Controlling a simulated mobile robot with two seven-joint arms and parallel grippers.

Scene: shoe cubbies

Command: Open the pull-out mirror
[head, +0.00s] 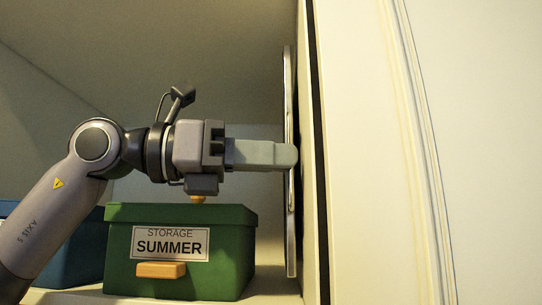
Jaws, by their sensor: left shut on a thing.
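The pull-out mirror (290,95) shows edge-on in the head view as a thin, tall panel with a metallic rim, right of centre. It stands close along the cabinet's side panel. My left gripper (290,155) reaches in from the left and its fingertips are at the mirror's edge, about mid-height. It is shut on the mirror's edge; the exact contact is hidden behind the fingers. The mirror's face is turned away from view. My right gripper is not in view.
A green storage box (230,265) labelled "SUMMER" stands on the shelf below my left gripper, with a blue box (80,260) left of it. A pale vertical panel (360,150) fills the right side. The space above my left arm is clear.

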